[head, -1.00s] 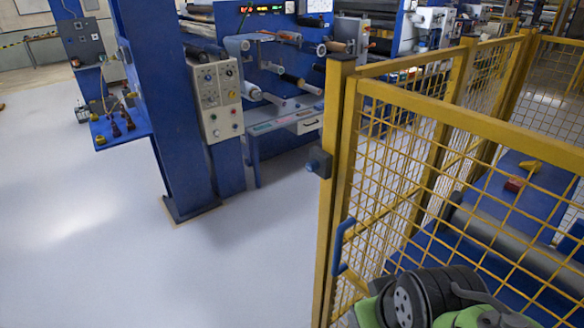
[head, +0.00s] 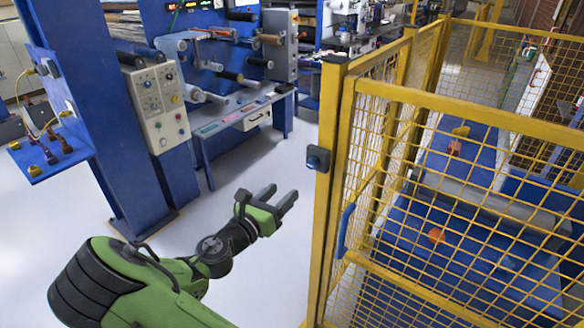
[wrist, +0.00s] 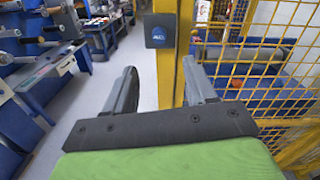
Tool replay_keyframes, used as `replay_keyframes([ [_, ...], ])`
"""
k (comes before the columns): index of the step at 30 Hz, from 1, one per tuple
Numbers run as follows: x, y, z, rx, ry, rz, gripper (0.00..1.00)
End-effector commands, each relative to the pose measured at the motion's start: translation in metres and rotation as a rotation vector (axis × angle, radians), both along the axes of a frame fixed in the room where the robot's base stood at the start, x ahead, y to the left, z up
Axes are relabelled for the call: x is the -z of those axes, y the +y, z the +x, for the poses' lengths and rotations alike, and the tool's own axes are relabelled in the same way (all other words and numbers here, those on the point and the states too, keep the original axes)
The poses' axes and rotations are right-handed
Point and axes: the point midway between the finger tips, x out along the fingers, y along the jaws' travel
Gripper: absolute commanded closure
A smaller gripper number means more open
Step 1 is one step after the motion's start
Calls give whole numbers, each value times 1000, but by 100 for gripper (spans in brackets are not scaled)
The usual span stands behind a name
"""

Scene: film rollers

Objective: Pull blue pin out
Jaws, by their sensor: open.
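A dark box with a round blue face (head: 318,158) is fixed to the yellow gate post (head: 325,210). In the wrist view this dark box (wrist: 160,30) sits just above the space between the fingertips. No separate pin shape can be made out on it. My gripper (head: 280,196) is open and empty, to the left of the post and lower in the picture than the box. In the wrist view its two grey fingers (wrist: 159,66) point towards the post, with a clear gap between them. A blue handle (head: 345,230) is on the gate below the box.
Yellow mesh fencing (head: 460,190) closes off the right side, with blue platforms behind it. A blue column (head: 85,110) with a control panel (head: 160,107) stands left. A machine table (head: 235,115) is behind. Pale open floor lies between the column and the fence.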

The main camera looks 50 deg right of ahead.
Motion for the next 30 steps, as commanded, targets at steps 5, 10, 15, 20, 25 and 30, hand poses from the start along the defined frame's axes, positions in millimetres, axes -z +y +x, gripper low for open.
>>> replay_keyframes([
  [5, 2, -46, 4, 6, -5, 2, 44],
  [10, 1, -89, 8, 6, -5, 2, 44],
  [15, 1, -123, 12, 5, -6, 4, 44],
  [20, 2, -136, 15, 2, -5, 4, 44],
  [25, 2, -137, 15, 1, -3, 5, 44],
  [30, 2, -137, 15, 1, -3, 5, 60],
])
